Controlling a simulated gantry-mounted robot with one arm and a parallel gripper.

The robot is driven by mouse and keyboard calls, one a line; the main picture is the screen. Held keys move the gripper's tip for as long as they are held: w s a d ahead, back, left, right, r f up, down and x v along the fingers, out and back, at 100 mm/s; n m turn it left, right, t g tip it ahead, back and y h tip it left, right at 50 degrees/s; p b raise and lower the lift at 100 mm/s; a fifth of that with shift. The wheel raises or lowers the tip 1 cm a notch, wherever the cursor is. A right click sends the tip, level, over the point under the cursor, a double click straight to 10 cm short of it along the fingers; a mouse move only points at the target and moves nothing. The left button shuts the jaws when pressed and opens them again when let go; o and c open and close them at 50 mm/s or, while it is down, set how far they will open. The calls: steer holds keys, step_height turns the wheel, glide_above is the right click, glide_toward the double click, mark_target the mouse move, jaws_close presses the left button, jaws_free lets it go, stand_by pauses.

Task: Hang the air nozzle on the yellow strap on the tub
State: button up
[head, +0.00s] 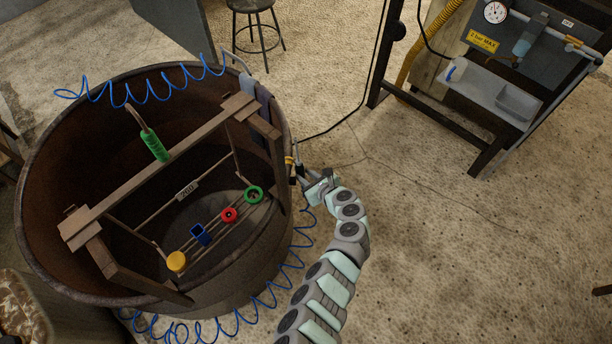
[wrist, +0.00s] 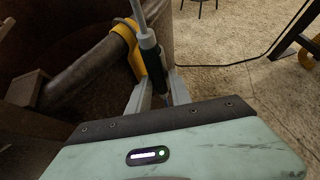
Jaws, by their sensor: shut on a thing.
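The big rusty tub (head: 35,200) fills the left of the head view. The yellow strap (head: 289,161) is on its right rim; in the wrist view the strap (wrist: 127,35) loops over the rim and hangs down. My gripper (head: 304,180) is at the tub's right side, right by the strap. In the wrist view my gripper (wrist: 160,98) is shut on the air nozzle (wrist: 149,52), which has a black body and a grey tip pointing up. The nozzle stands nearly upright against the strap's right side in the picture. I cannot tell whether it touches or passes through the strap.
A blue coiled hose (head: 305,225) hangs below my gripper and runs around the tub's foot. A wooden frame (head: 160,165) with coloured rings spans the tub. A dark stand with a gauge (head: 495,12) is at upper right. The floor to the right is open.

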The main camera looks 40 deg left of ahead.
steer(key=o, duration=1.1)
steer(key=p+v, duration=0.4)
steer(key=v, duration=0.7)
